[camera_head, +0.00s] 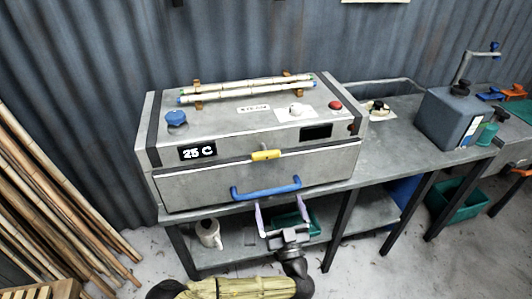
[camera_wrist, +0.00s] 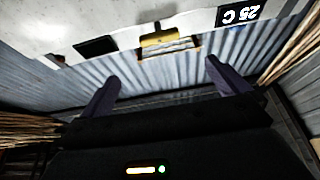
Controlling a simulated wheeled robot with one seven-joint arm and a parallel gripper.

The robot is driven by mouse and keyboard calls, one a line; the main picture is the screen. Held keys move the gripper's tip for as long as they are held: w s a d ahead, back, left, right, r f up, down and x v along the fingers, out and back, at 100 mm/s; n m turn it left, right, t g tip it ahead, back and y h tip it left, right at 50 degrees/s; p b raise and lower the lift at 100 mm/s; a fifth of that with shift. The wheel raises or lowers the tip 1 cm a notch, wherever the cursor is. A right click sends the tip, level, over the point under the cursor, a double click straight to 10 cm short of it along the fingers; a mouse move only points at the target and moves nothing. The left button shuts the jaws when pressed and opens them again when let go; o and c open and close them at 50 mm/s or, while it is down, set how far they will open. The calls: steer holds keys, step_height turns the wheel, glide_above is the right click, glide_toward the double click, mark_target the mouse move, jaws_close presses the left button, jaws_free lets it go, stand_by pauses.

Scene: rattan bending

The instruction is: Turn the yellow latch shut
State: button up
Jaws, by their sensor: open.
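The yellow latch (camera_head: 266,155) lies level across the top edge of the steamer box's front door, at its middle. The box (camera_head: 215,134) is grey metal, and its front door (camera_head: 200,188) carries a blue bar handle (camera_head: 266,188). My gripper (camera_head: 281,212) is open and empty, its two fingers pointing up just below the blue handle in the head view. In the wrist view the latch (camera_wrist: 160,38) shows beyond my fingers (camera_wrist: 158,82), between and above them. I cannot tell whether the fingers touch the handle.
The box has a blue knob (camera_head: 176,118), a white knob (camera_head: 296,109), a red button (camera_head: 335,105) and a display reading 25 C (camera_head: 198,152). Bamboo-like poles (camera_head: 255,89) lie on top. A grey container (camera_head: 455,117) stands right on the bench. Long canes (camera_head: 50,190) lean left.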

mark_target(267, 158)
steer(key=shift+w, duration=0.1)
steer(key=p+x, duration=0.6)
steer(key=x, duration=1.1)
steer(key=shift+w, duration=0.15)
steer(key=c, duration=0.9)
